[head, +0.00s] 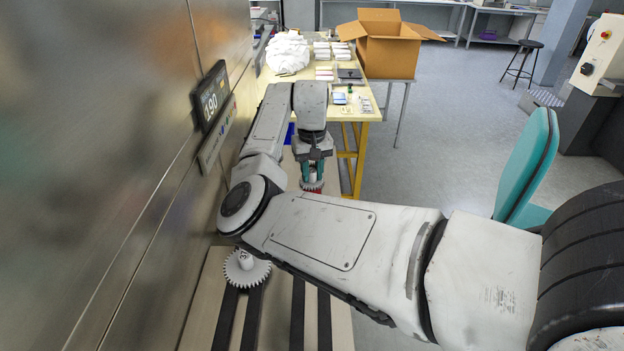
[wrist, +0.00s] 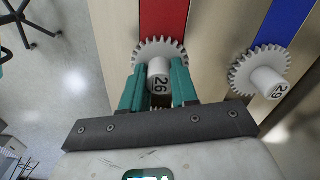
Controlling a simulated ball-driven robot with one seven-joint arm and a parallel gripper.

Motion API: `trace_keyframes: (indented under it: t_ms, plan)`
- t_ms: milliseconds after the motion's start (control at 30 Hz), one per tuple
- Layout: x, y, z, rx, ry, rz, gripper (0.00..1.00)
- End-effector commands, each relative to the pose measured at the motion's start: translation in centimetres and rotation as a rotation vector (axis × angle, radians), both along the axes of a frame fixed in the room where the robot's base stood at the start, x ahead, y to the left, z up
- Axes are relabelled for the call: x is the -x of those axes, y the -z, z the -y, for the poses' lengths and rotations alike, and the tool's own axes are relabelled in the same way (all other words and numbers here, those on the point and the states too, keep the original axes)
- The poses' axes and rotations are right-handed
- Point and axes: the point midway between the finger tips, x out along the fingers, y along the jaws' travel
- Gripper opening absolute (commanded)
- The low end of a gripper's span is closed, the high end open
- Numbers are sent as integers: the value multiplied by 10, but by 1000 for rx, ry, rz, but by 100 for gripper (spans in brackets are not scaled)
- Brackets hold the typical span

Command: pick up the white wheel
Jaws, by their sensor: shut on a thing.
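A white toothed wheel with a hub marked 26 (wrist: 160,52) is over the red strip in the wrist view. My gripper (wrist: 159,76) has its teal fingers shut on the hub, one on each side. In the head view the gripper (head: 312,171) points down at the far part of the bench, with the wheel (head: 312,186) below its fingers. I cannot tell whether the wheel touches the bench. A second white toothed wheel, marked 29 (wrist: 261,76), stands to the right by the blue strip. A third white toothed wheel (head: 246,268) stands on the near part of the bench.
A metal wall with a display (head: 210,97) runs close along the left. A yellow table (head: 300,74) with small goods stands behind, beside an open cardboard box (head: 385,48). A teal chair (head: 525,170) is at right; open floor lies between.

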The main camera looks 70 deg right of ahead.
Motion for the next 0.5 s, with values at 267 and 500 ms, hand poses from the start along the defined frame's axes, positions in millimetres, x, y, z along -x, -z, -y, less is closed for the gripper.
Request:
trace_keyframes:
  t_ms: [267,500]
  plan:
    - [0,0,0,0,0,0,0]
    - [0,-3,0,1,0,1,0]
